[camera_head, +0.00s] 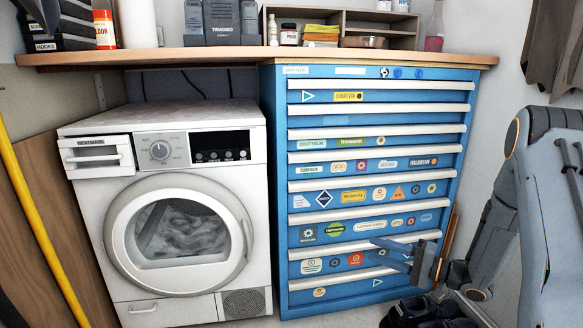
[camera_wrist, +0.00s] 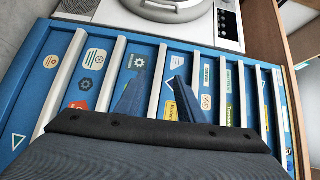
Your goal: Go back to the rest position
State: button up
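My gripper (camera_head: 385,254) is in front of the lower drawers of a blue tool chest (camera_head: 282,200), at the chest's right side. Its two blue fingers are apart with nothing between them. In the wrist view, my gripper (camera_wrist: 155,95) also shows open, with the stickered drawer fronts (camera_wrist: 120,62) behind the fingers. I cannot tell how close the fingertips are to the drawers. The drawers have pale handle strips and many stickers, and all look closed. My arm reaches in from the right.
A white washing machine (camera_head: 93,215) stands left of the chest. A wooden worktop (camera_head: 170,56) above carries jars, boxes and an open shelf unit (camera_head: 345,28). A yellow pole (camera_head: 45,225) leans at the left. Dark shoes (camera_head: 425,312) lie on the floor below my gripper.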

jog(key=w+a+r+n+h, duration=0.3)
jog(key=w+a+r+h, duration=0.3)
jog(key=a, duration=0.3)
jog(key=s+a+r+n+h, duration=0.3)
jog(key=s+a+h, duration=0.1)
jog(key=a, duration=0.5)
jog(key=s+a+r+n+g+h, duration=0.1)
jog(key=s+a+n+g, duration=0.15)
jog(key=s, duration=1.05)
jog(key=s+a+r+n+g+h, duration=0.15)
jog(key=s+a+g, duration=0.25)
jog(key=s, duration=1)
jog(key=s+a+r+n+g+h, duration=0.1)
jog(key=s+a+n+g, duration=0.2)
jog(key=s, duration=1)
jog(key=d+r+m+p, duration=0.3)
jog(key=d+r+p, duration=0.7)
jog(key=r+p, duration=0.3)
jog(key=s+d+r+m+p, duration=0.1)
jog(key=d+r+m+p, duration=0.2)
jog(key=d+r+p, duration=0.8)
notch_tip(320, 180, up, 2)
jog(key=h+p, duration=0.1)
jog(key=p, duration=0.7)
jog(key=shift+r+m, duration=0.15)
jog(key=shift+m, duration=0.15)
